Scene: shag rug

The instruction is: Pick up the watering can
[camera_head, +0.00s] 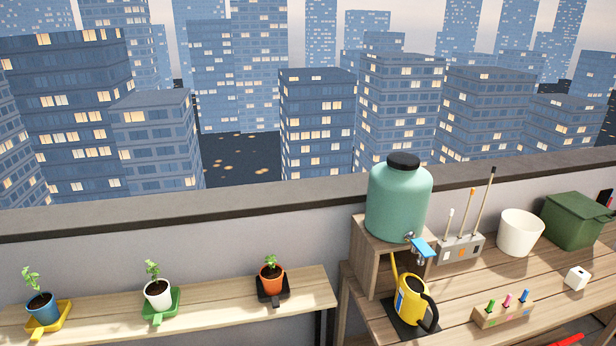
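The yellow watering can (411,303) with a black handle stands upright on a dark mat (399,325) at the left of the wooden table on the right. Its spout points up and left, below the blue-handled tap (423,248) of a green water tank (398,203). The handle is on the can's right side. Neither of my grippers is in view, and nothing touches the can.
The tank sits on a wooden box (372,259) behind the can. A rack of sticks (461,247), white bucket (520,232), green bin (575,220) and marker block (502,314) are to its right. Potted plants stand on the left shelf (215,301).

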